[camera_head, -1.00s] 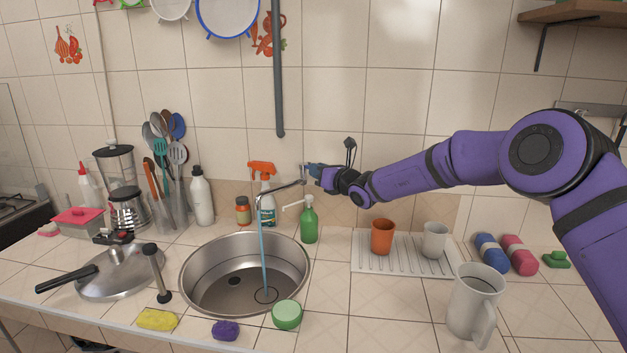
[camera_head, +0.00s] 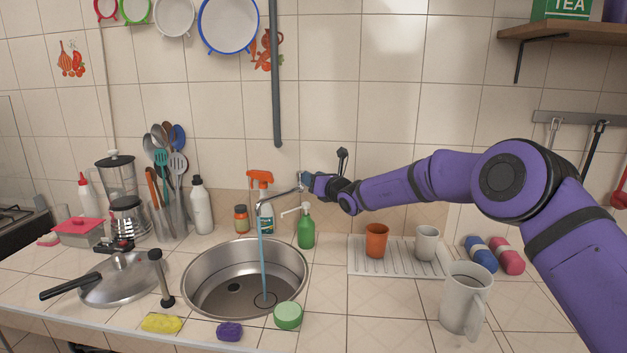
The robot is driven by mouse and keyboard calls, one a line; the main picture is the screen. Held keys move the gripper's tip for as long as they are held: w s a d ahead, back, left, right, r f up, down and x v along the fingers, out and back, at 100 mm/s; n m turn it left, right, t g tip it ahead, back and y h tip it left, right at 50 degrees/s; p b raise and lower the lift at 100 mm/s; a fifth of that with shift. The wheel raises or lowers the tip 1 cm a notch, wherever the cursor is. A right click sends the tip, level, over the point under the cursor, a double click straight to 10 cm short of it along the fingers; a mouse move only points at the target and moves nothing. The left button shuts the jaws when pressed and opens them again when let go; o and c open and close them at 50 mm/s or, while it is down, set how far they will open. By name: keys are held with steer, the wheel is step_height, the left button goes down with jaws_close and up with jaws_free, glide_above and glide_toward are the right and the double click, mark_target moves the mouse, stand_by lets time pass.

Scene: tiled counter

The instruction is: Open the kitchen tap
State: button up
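The kitchen tap (camera_head: 281,192) is on the tiled wall behind the round steel sink (camera_head: 190,284), with its thin spout reaching left over the bowl. A blue stream of water (camera_head: 262,255) runs from the spout end down into the sink. My gripper (camera_head: 304,180) is at the wall end of the tap, coming in from the right. Its fingers are small and overlap the tap body, so the tap's handle is hidden and I cannot tell whether the fingers are open or shut.
A green soap bottle (camera_head: 306,228) and an orange-topped spray bottle (camera_head: 265,205) stand close below the tap. A drying rack (camera_head: 400,267) holds an orange cup (camera_head: 376,240) and a white cup (camera_head: 427,242). A large mug (camera_head: 462,300) stands at front right. The counter between sink and rack is clear.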

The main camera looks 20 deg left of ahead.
steer(key=v, duration=1.1)
stand_by(0.3)
steer(key=s+d+r+n+g+h, duration=0.2)
steer(key=s+d+r+n+g, duration=0.4)
steer(key=s+d+r+n, duration=1.05)
steer(key=s+d+f+n+h, duration=0.1)
steer(key=s+d+n+h, duration=0.2)
steer(key=s+d, duration=0.6)
steer(key=s+d+f+n+t+h, duration=0.1)
steer(key=s+d+n+h, duration=0.2)
steer(key=s+d+h, duration=0.3)
steer(key=s+d+f+n+t+h, duration=0.1)
steer(key=s+d+n+h, duration=0.3)
steer(key=s+d, duration=1)
steer(key=d, duration=0.8)
steer(key=shift+d, duration=0.4)
steer(key=shift+f, duration=0.15)
